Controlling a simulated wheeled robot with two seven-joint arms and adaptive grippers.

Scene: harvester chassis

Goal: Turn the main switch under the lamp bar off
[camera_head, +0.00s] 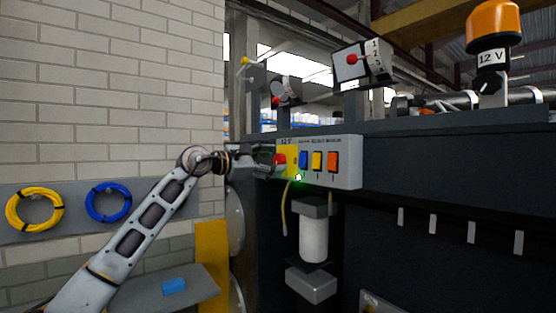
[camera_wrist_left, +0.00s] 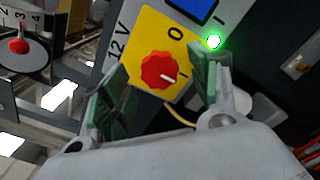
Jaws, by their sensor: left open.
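The main switch is a red round knob (camera_wrist_left: 158,70) on a yellow plate (camera_wrist_left: 150,32) marked 12 V, 0 and I. Its white mark points toward the I. A green light (camera_wrist_left: 213,41) beside the plate is lit. In the head view the red knob (camera_head: 280,159) is at the left end of a grey control panel (camera_head: 349,170). My left gripper (camera_wrist_left: 162,62) is open, its green-padded fingers on either side of the knob; I cannot tell whether they touch it. It also shows at the panel's left end in the head view (camera_head: 268,163). My right gripper is out of view.
Blue (camera_head: 303,159), yellow (camera_head: 317,160) and orange (camera_head: 333,161) switches sit right of the knob. An orange beacon (camera_head: 494,22) with a 12 V label is upper right. A white cylinder (camera_head: 313,239) hangs below the panel.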

